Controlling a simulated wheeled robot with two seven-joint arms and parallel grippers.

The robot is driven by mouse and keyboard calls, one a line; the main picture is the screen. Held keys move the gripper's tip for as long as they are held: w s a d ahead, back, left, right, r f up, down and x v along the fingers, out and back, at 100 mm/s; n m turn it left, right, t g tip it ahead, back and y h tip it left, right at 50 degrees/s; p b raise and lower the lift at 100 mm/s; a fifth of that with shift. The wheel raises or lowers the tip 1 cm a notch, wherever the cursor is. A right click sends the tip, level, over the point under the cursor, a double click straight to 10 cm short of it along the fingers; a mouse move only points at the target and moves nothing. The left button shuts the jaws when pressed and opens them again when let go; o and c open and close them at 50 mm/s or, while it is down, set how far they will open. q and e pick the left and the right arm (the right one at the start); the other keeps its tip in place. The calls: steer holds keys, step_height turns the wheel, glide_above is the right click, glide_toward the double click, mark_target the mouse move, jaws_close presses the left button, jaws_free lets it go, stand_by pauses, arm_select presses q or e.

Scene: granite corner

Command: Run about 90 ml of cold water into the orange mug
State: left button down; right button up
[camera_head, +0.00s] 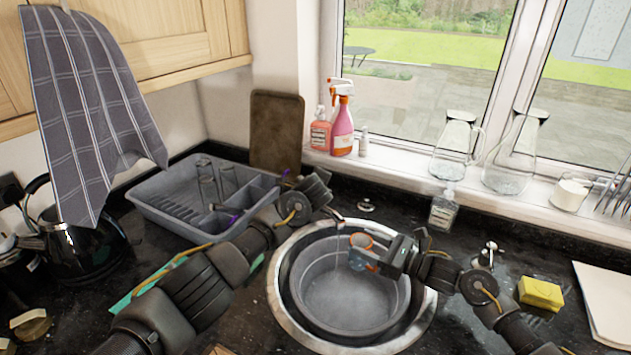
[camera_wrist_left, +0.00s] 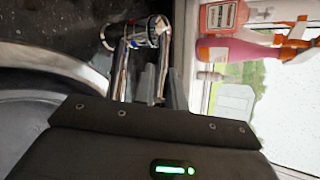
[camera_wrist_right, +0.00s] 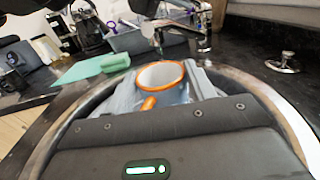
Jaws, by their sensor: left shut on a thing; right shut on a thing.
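The orange mug (camera_head: 361,240) is over the sink bowl in the head view. My right gripper (camera_head: 382,258) is shut on it. In the right wrist view the mug (camera_wrist_right: 162,76) shows its orange rim and handle, opening upward; its water level cannot be read. The tap spout (camera_head: 338,219) ends close above the mug's far-left side. A thin pale streak hangs below the spout; I cannot tell if it enters the mug. My left gripper (camera_head: 324,197) is shut at the tap. The left wrist view shows the chrome tap (camera_wrist_left: 135,37) with red and blue marks; the exact grip is partly hidden.
A grey bowl (camera_head: 310,312) sits in the round steel sink (camera_head: 282,318). A dish rack (camera_head: 160,205) stands behind my left arm. A soap bottle (camera_head: 443,210), yellow sponge (camera_head: 541,293) and sill jugs (camera_head: 455,145) are to the right. A kettle (camera_head: 85,250) is at left.

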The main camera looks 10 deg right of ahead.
arm_select(q)
steer(key=shift+s+f+t, duration=0.2)
steer(key=shift+f+t, duration=0.4)
steer(key=shift+t, duration=0.1)
steer(key=c, duration=1.4)
jaws_free()
steer(key=shift+c, duration=0.2)
steer(key=v, duration=1.2)
